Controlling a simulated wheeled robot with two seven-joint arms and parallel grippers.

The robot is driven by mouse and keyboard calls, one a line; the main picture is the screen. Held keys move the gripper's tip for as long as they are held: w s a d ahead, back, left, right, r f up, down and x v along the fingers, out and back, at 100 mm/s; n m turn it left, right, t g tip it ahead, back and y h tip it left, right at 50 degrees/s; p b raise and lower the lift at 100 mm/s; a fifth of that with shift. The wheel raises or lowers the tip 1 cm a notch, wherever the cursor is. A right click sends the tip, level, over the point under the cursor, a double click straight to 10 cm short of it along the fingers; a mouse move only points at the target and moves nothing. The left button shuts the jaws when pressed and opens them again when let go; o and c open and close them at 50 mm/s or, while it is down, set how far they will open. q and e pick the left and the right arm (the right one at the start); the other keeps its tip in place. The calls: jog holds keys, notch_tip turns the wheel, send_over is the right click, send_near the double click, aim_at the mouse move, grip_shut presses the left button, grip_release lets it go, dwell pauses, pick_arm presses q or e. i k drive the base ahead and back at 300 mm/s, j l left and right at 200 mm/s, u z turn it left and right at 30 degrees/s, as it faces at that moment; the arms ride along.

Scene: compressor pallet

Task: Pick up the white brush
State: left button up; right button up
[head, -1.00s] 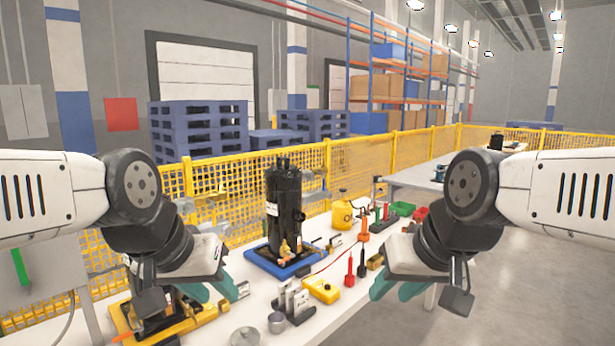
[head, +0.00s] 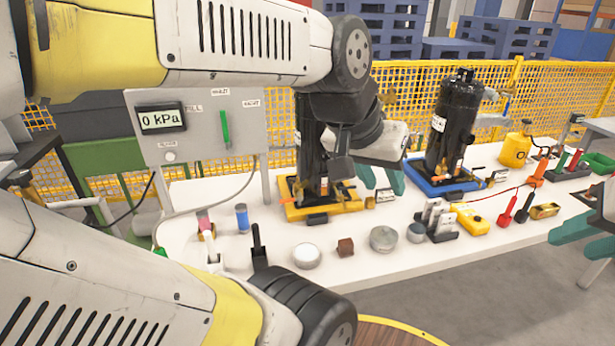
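A small white upright item (head: 211,250), which looks like the white brush, stands near the front left of the white table. The lower arm partly hides its base, so I cannot make out bristles. A black-handled brush-like item (head: 259,248) stands just right of it. My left gripper (head: 382,180) is over the table between the two compressors, right of and away from the white item. Its teal fingers are apart with nothing between them. My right gripper (head: 588,238) is at the right edge, partly cut off, its teal fingers apart and empty, far from the white item.
Black compressors stand on a yellow tray (head: 331,205) and a blue tray (head: 415,172). A gauge panel (head: 190,128) stands behind the white item. A round tin (head: 306,256), a brown block (head: 345,247) and a grey disc (head: 383,239) lie along the front of the table (head: 300,225).

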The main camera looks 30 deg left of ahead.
aim_at(208, 236)
jog(key=u, duration=2.15)
jog(key=i+j+u, duration=0.1)
jog(key=u, duration=0.4)
